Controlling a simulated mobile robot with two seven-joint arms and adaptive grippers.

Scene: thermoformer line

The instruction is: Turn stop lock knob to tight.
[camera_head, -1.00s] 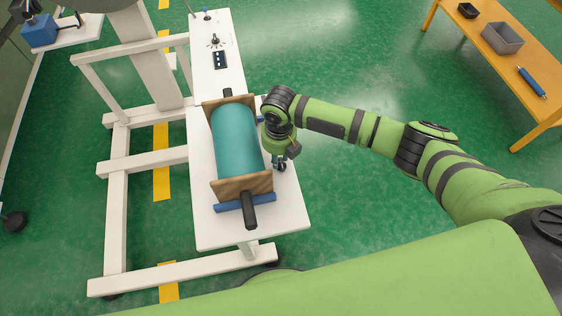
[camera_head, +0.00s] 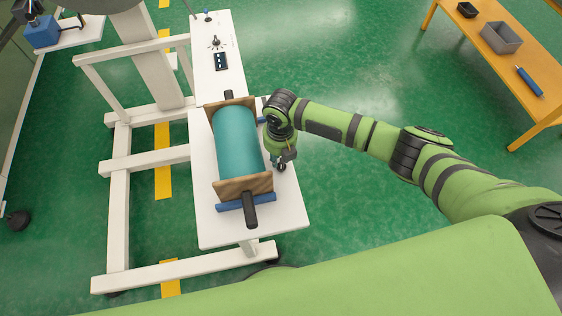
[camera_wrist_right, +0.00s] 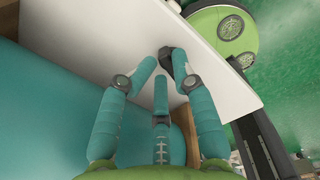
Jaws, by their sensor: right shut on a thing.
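The stop lock knob (camera_wrist_right: 165,53) is a small dark knob on the white table, seen between the fingertips in the right wrist view. My right gripper (camera_wrist_right: 163,68) has teal fingers closed around it, which hide part of it. In the head view my right gripper (camera_head: 280,165) points down at the table's right side, beside the teal roll. The knob's marking and turn angle cannot be read. My left gripper is not in view.
The teal roll (camera_head: 237,143) lies between brown end plates on the white table (camera_head: 220,235), close left of my gripper. A control panel (camera_head: 221,62) is at the table's far end. An orange bench (camera_head: 529,62) stands at the right. Green floor between is clear.

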